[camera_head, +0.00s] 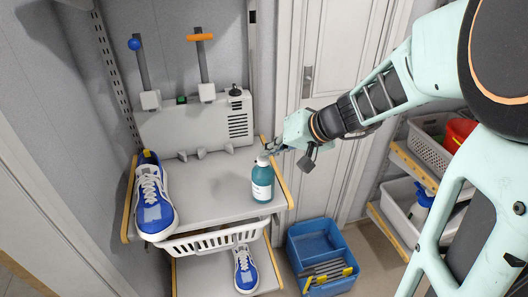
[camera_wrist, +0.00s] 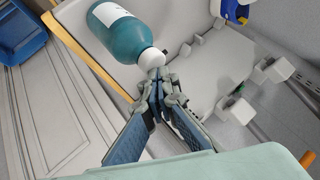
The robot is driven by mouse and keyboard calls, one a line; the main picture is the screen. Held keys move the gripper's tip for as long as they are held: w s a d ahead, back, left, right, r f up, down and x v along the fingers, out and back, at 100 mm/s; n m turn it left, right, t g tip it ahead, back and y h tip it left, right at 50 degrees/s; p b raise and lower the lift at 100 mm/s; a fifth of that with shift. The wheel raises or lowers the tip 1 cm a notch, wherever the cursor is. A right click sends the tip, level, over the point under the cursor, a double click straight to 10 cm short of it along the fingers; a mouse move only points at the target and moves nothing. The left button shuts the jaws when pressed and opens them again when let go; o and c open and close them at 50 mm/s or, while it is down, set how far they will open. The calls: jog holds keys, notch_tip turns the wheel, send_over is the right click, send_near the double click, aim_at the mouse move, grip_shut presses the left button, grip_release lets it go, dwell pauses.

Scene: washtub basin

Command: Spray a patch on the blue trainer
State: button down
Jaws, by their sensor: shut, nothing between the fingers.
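A blue trainer (camera_head: 153,203) with white laces and sole stands on the left of the grey shelf (camera_head: 215,205), with a grey patch on its toe. A teal bottle (camera_head: 262,182) with a white label and white cap stands upright near the shelf's right edge. In the wrist view the bottle (camera_wrist: 122,32) lies across the upper part, its white cap (camera_wrist: 152,58) just beyond my fingertips. My gripper (camera_head: 274,149) is shut and empty beside the top of the bottle; it also shows in the wrist view (camera_wrist: 158,85). I cannot tell whether the fingertips touch the cap.
A grey machine (camera_head: 195,122) with blue- and orange-topped levers stands at the back of the shelf. Another blue trainer (camera_head: 244,268) is on the lower level, below a white basket (camera_head: 212,240). A blue crate (camera_head: 322,255) stands on the floor. The shelf's middle is clear.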

jog(key=shift+r+p, duration=1.35)
jog(key=shift+r, duration=1.7)
